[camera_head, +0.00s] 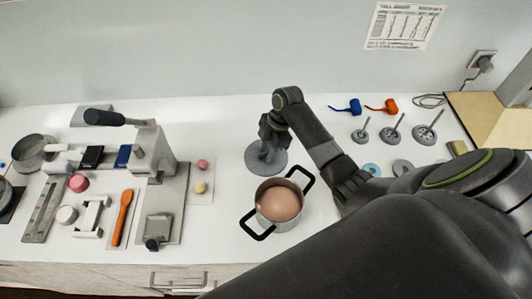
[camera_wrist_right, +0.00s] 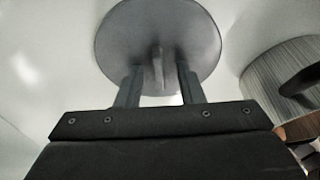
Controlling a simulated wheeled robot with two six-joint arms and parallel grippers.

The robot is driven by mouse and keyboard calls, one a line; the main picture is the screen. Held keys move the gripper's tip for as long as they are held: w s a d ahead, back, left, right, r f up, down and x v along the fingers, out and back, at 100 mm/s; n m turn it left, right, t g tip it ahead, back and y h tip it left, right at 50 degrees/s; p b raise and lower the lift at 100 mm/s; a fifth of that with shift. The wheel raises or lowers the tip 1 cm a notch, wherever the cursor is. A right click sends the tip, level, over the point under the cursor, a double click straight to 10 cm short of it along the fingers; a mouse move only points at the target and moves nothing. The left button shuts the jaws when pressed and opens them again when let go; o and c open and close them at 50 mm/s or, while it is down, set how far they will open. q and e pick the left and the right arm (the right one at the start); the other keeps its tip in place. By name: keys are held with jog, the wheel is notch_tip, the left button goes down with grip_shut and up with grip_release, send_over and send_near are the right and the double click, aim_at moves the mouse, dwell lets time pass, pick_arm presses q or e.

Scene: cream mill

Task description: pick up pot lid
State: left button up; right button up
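The pot lid is a grey round disc (camera_head: 250,163) lying on the white counter, behind and slightly left of the pot. In the right wrist view the lid (camera_wrist_right: 125,35) shows with its upright handle (camera_wrist_right: 158,57). My right gripper (camera_head: 268,146) is over the lid, pointing down at its handle. In the right wrist view its two fingers (camera_wrist_right: 158,85) are apart, one on each side of the handle, with a gap showing on both sides. The pot (camera_head: 281,222) stands open, with two black handles and a pinkish-brown content. My left gripper is not in view.
Grey weights with stems (camera_head: 391,132), a blue scoop (camera_head: 348,106) and an orange scoop (camera_head: 383,106) are at the right back. A grey press device (camera_head: 158,152) and an orange spatula (camera_head: 122,212) are at the left. The counter behind the lid is clear.

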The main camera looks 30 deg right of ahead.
grip_shut()
dwell(0.3)
